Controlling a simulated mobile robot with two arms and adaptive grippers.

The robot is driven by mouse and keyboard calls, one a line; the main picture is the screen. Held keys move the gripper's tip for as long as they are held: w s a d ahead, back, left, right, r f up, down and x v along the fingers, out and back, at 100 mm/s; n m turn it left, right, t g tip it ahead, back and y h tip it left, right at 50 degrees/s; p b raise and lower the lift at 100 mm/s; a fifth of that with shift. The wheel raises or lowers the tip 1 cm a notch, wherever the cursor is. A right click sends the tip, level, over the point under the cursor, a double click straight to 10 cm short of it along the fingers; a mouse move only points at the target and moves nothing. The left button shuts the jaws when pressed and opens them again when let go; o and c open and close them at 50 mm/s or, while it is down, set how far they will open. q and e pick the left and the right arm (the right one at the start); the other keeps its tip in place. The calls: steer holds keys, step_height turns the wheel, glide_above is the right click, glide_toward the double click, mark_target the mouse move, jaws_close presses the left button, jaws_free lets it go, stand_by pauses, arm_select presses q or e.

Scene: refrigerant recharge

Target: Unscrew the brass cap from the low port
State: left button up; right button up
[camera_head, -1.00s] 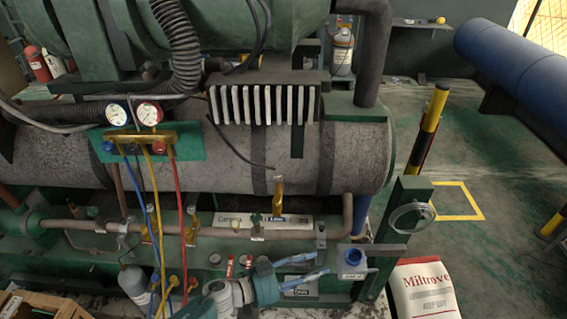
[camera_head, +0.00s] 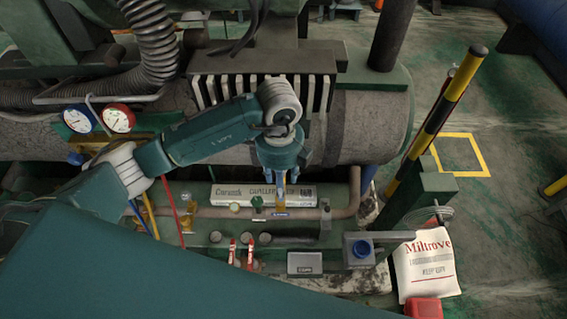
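My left gripper (camera_head: 281,190) points down over the lower pipe, its light blue fingers close together around or just above a small brass fitting (camera_head: 279,208). A blue tag (camera_head: 280,215) sits below that fitting; its writing is too small to read. The fingers and gripper body hide most of the fitting's top, so I cannot tell whether they touch it. A green-knobbed valve (camera_head: 257,203) with a pale tag stands just left of it on the same pipe. My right gripper is out of view.
Two gauges (camera_head: 98,119) and hoses are at the left, partly behind my arm. A white Miltrove bag (camera_head: 426,266) lies at the right.

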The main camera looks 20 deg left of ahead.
arm_select(q)
steer(key=shift+w+a+f, duration=0.15)
steer(key=shift+w+a, duration=0.05)
steer(key=shift+a, duration=0.05)
steer(key=shift+f+b, duration=0.3)
steer(key=shift+b, duration=0.1)
step_height(320, 180, down, 7)
steer(key=b, duration=0.5)
steer(key=shift+s+d+f+b, duration=0.1)
steer(key=shift+s+f+b, duration=0.1)
steer(key=shift+b, duration=0.1)
steer(key=shift+f, duration=0.1)
jaws_close()
